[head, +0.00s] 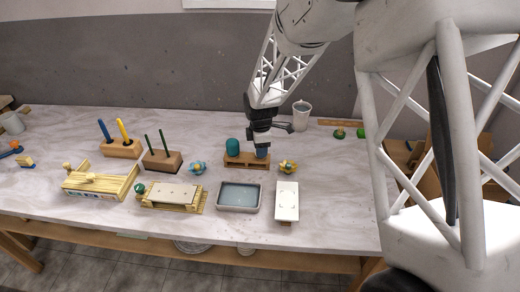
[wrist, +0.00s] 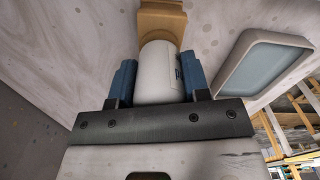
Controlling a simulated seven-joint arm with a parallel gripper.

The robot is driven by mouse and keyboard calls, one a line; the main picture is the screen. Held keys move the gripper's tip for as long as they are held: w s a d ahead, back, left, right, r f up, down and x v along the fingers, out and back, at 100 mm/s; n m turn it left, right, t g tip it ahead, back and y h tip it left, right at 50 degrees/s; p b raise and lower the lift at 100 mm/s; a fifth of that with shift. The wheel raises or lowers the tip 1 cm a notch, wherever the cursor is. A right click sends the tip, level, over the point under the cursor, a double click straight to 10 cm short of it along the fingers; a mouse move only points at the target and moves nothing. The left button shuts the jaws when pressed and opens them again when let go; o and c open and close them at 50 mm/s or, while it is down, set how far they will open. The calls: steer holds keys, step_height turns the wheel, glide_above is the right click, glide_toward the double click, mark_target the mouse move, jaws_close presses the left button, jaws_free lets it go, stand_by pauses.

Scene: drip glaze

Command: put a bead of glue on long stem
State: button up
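My gripper (head: 262,150) points down at the right part of a small wooden stand (head: 246,163). In the wrist view, a white rounded cylinder (wrist: 158,72), which looks like a bottle, fills the space between my blue fingers (wrist: 158,84). No gap shows on either side, so the gripper looks shut on it. The stand's tan wood (wrist: 162,16) shows just beyond it. A teal rounded object (head: 232,147) stands in the left part of the stand. Two thin dark green stems (head: 147,143) (head: 162,140) stand upright in a dark brown block (head: 162,161); I cannot tell their lengths apart surely.
A grey-rimmed tray with blue-grey contents (head: 239,207) and a white board (head: 287,201) lie in front of the stand. Blue (head: 198,167) and yellow (head: 288,167) flowers flank it. A cup (head: 301,115) stands behind. Wooden pieces crowd the left; the back table is mostly clear.

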steer(key=c, duration=0.5)
steer(key=shift+r, duration=0.15)
steer(key=shift+r, duration=1.35)
steer(key=shift+r, duration=0.15)
steer(key=shift+r, duration=4.9)
steer(key=s+a+r+n, duration=0.1)
steer(key=a+r+n, duration=0.1)
steer(key=a, duration=0.9)
steer(key=s+a+r+n, duration=0.1)
steer(key=a+r, duration=0.3)
steer(key=a, duration=0.7)
steer(key=s+a+r+n, duration=0.2)
steer(key=a+r+n, duration=0.1)
steer(key=a, duration=0.8)
steer(key=shift+s+a+r, duration=0.1)
steer(key=shift+a+r, duration=0.05)
steer(key=shift+r, duration=0.1)
